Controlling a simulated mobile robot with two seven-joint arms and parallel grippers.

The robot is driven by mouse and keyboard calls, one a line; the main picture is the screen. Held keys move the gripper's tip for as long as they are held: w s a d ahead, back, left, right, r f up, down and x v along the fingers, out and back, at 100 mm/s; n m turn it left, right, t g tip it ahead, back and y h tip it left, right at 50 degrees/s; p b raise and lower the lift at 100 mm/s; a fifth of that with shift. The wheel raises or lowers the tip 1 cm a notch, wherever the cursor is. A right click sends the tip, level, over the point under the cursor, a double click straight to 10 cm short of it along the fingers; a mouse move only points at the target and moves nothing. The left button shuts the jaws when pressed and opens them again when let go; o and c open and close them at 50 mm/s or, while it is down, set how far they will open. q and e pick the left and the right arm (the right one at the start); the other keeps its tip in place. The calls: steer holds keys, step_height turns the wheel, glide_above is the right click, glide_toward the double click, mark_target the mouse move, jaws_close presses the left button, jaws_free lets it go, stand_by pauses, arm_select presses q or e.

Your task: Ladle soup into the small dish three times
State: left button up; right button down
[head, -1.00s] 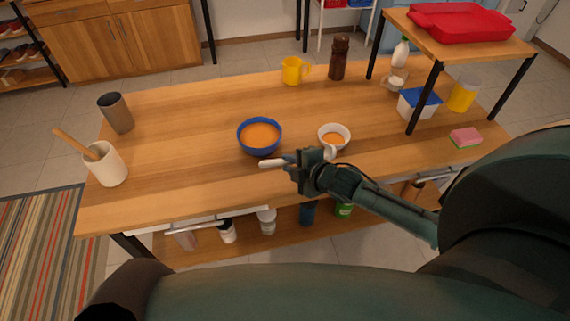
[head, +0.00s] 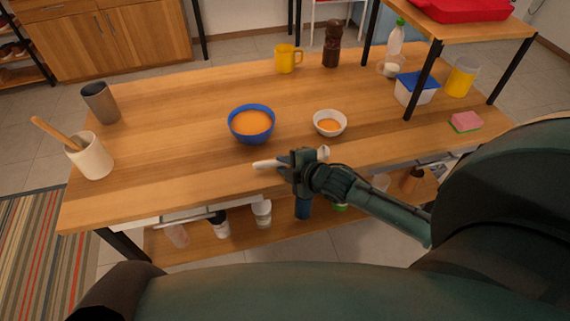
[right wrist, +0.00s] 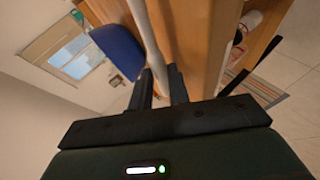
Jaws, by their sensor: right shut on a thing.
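The blue bowl (head: 252,139) of orange soup stands in the middle of the table, upright. The small white dish (head: 331,138) stands to its right and holds some orange soup (head: 329,125). My right gripper (head: 291,165) is shut on the ladle's white handle (head: 266,165), near the table's front edge, in front of the bowl and dish. A pale end of the ladle (head: 323,152) shows right of the gripper, apart from the dish; its contents cannot be made out. In the right wrist view the handle (right wrist: 147,35) runs between the fingers, beside the blue bowl (right wrist: 115,50). My left gripper is out of view.
A yellow mug (head: 286,59) and a brown grinder (head: 331,45) stand at the back. A grey cup (head: 100,103) and a white crock (head: 92,159) are at left. A raised shelf (head: 500,32), a blue-lidded tub (head: 415,92) and a sponge (head: 465,121) are at right.

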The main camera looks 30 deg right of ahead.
steer(key=c, duration=1.4)
jaws_free()
steer(key=shift+o, duration=0.7)
steer(key=shift+s, duration=0.1)
steer(key=shift+f, duration=0.2)
steer(key=shift+s+f, duration=0.15)
steer(key=shift+s, duration=0.15)
steer(key=r+v, duration=0.1)
steer(key=v, duration=1.2)
steer(key=shift+w+p, duration=0.3)
